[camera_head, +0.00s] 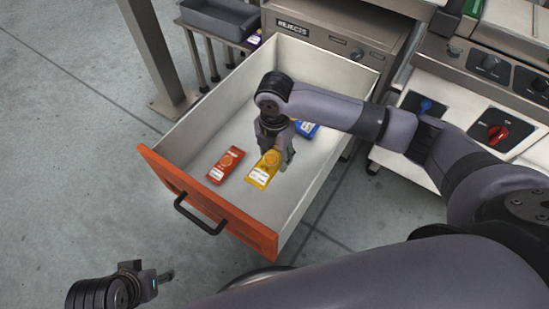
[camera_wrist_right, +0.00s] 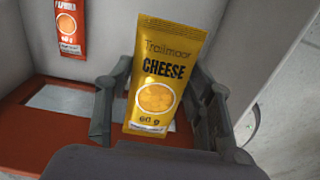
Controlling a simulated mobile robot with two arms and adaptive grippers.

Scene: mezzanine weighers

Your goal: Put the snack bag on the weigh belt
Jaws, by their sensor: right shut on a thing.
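My right gripper is shut on the bag inside the open drawer; whether the bag still touches the drawer floor I cannot tell. A red snack bag (camera_head: 226,165) lies to its left, and a blue one (camera_head: 306,128) is behind, partly hidden by my arm. My left gripper (camera_head: 152,275) is low at the left, outside the drawer; its opening is unclear. I cannot make out the weigh belt for certain.
The drawer's orange front (camera_head: 205,203) has a black handle, and its pale walls (camera_head: 325,150) surround the bags. A cabinet marked "REJECTS" (camera_head: 315,35) stands behind. A control panel with a red knob (camera_head: 497,133) is at right. A grey tray (camera_head: 222,18) is at the back. Floor at left is clear.

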